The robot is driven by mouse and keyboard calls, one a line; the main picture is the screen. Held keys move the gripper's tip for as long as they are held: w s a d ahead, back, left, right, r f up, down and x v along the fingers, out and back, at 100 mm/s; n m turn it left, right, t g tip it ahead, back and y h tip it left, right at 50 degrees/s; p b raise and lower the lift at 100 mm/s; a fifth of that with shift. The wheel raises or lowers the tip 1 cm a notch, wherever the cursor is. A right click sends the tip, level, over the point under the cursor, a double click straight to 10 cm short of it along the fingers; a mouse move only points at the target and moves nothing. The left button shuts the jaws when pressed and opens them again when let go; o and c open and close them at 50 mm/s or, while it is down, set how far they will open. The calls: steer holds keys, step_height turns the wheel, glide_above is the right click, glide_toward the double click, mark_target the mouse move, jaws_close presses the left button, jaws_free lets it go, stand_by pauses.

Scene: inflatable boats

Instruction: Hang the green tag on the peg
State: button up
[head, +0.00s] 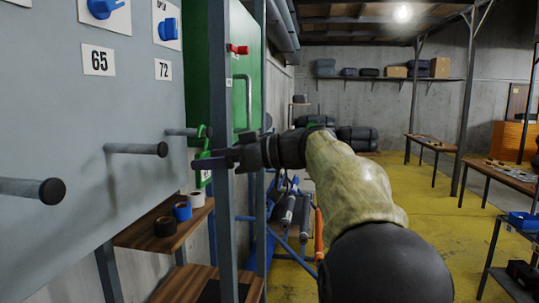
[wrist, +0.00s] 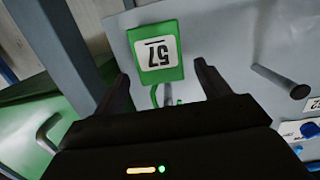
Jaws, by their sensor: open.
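The green tag (head: 203,175) has a white label, a hook at its top and sits at the end of the far peg (head: 180,132).
Two nearer pegs (head: 136,149) stick out of the grey panel (head: 140,90), below labels 65 and 72. A wooden shelf (head: 150,233) below holds tape rolls (head: 182,211). A metal post (head: 220,230) stands close by my gripper.

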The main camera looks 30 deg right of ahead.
steer(key=b+v, duration=0.1)
steer(key=v, duration=1.3)
steer(key=shift+s+d+b, duration=0.25)
steer(key=shift+s+b, duration=0.1)
steer(key=shift+b, duration=0.05)
steer(key=shift+w, duration=0.15)
